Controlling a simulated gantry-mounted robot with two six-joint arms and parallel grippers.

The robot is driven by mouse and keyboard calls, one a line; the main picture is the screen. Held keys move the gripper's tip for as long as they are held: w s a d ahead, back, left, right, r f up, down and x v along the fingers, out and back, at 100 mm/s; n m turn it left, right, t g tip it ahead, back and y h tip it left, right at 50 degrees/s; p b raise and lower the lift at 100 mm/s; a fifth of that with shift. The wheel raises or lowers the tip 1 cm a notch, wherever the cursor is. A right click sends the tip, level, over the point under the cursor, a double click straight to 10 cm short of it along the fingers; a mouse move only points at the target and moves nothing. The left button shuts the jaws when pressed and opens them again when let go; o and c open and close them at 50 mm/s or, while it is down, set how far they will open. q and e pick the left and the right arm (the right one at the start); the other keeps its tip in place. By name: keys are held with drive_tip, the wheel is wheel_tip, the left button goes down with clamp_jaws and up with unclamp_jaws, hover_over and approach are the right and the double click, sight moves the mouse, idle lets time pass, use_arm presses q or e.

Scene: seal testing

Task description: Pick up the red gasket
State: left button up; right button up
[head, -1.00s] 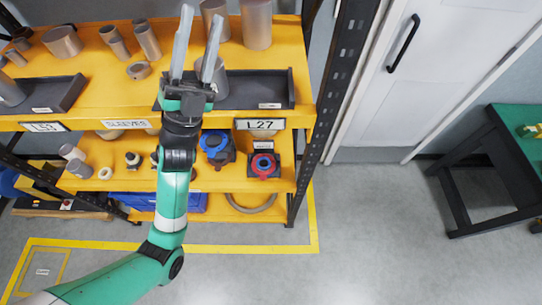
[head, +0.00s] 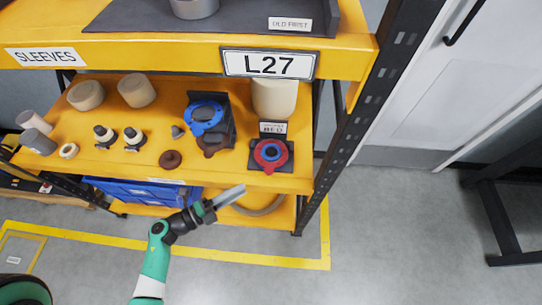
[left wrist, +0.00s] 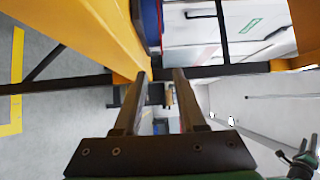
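I cannot make out the red gasket in the left wrist view.
A blue gasket (head: 205,112) hangs on a dark stand left of the red one. A brown part (head: 170,159) and several fittings and cylinders share the shelf. The upper shelf edge (head: 130,58) overhangs it. A black rack post (head: 365,105) stands right. Floor in front is clear.

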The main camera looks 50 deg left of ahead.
sight(264, 181)
use_arm(q)
drive_tip(key=b+x, duration=0.1)
drive_tip(key=x, duration=0.3)
drive_tip(key=shift+w, duration=0.3)
drive_tip(key=b+x, duration=0.1)
drive_tip(key=x, duration=0.4)
drive_tip(key=shift+w+r+b, duration=0.15)
drive_tip(key=shift+r+b, duration=0.05)
drive_tip(key=shift+b, duration=0.15)
drive_tip(key=shift+a, duration=0.1)
clamp_jaws()
